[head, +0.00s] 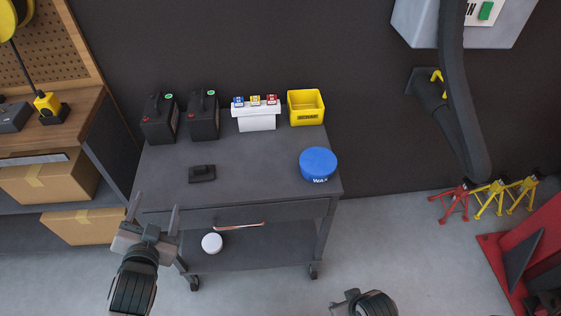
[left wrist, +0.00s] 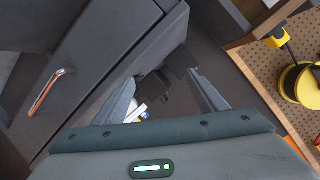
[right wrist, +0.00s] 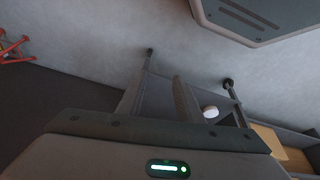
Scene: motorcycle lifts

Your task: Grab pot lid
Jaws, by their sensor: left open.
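No plain pot lid shows. The closest round thing is a blue tub with a flat blue top (head: 318,160), upright at the right front of the grey cart's top (head: 250,170). A white round object (head: 211,243) sits on the cart's lower shelf; it also shows in the right wrist view (right wrist: 210,112). My left gripper (head: 153,212) is open and empty at the cart's front left corner, apart from the tub. Its spread fingers show in the left wrist view (left wrist: 165,98). My right gripper (head: 345,300) is low in front of the cart, and its jaws are unclear.
Black batteries (head: 160,120), a white holder (head: 256,117) and a yellow bin (head: 306,108) line the cart's back. A small black object (head: 202,173) lies at left. A drawer handle (left wrist: 50,90) juts from the front. The cart's middle is clear. Jack stands (head: 490,198) stand at right.

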